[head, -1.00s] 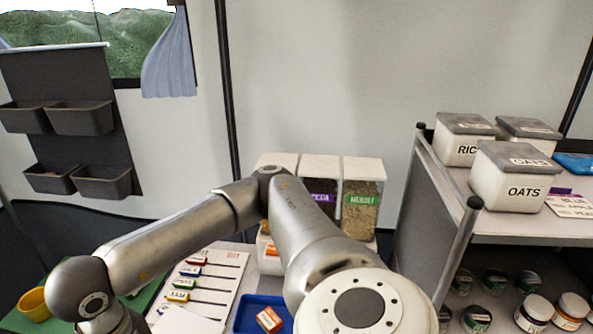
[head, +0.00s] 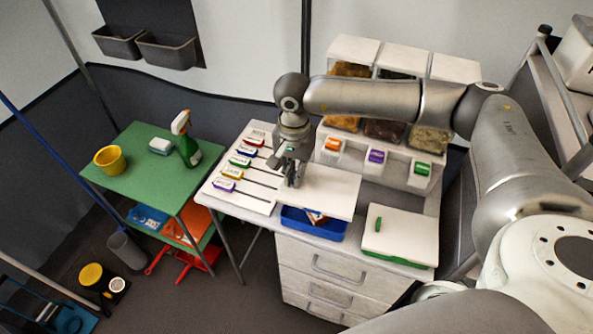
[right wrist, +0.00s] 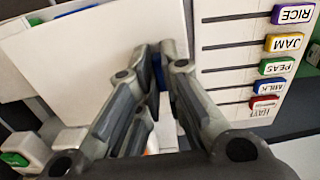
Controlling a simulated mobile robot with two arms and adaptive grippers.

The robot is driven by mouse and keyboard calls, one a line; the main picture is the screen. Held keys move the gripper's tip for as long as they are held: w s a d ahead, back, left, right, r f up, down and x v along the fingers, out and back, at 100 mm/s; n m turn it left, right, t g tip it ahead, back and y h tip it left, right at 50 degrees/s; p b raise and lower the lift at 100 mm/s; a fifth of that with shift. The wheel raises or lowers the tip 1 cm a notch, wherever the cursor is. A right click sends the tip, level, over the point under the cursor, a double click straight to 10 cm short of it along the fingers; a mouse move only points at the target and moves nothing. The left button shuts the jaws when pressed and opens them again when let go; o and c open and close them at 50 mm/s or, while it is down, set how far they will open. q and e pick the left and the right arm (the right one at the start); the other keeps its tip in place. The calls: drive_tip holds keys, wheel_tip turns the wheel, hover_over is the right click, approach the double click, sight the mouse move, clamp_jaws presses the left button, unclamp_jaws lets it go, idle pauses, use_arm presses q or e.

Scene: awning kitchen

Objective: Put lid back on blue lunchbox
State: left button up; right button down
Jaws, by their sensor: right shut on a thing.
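The blue lunchbox (head: 313,228) sits on the white worktop, with an orange and white packet (head: 316,217) inside. The flat white lid (head: 325,192) is over its back part, leaving the front of the box uncovered. My right gripper (head: 291,178) points down at the lid's left part and is shut on it. In the right wrist view, the gripper (right wrist: 160,65) closes on a small blue part that looks like the lid's handle, beside the white lid (right wrist: 95,45). I cannot tell whether the lid touches the box. My left gripper is not in view.
A closed box with a white lid and green handle (head: 400,233) stands to the right. A board with coloured labels (head: 243,165) lies to the left. Food dispensers (head: 385,125) stand behind. A green table (head: 150,170) holds a yellow cup and a spray bottle.

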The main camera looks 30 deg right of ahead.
drive_tip(key=shift+w+f, duration=0.1)
drive_tip(key=shift+f, duration=0.45)
wheel_tip(320, 180, down, 6)
drive_tip(key=b, duration=0.4)
use_arm(q)
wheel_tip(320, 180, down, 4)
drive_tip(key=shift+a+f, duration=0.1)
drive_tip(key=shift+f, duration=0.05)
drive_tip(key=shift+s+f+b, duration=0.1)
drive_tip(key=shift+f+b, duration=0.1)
drive_tip(key=shift+b, duration=0.1)
use_arm(e)
drive_tip(key=shift+r, duration=0.1)
use_arm(q)
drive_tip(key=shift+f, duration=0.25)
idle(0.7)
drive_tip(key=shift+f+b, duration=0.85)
drive_tip(key=shift+b, duration=0.3)
use_arm(e)
drive_tip(key=shift+f, duration=0.55)
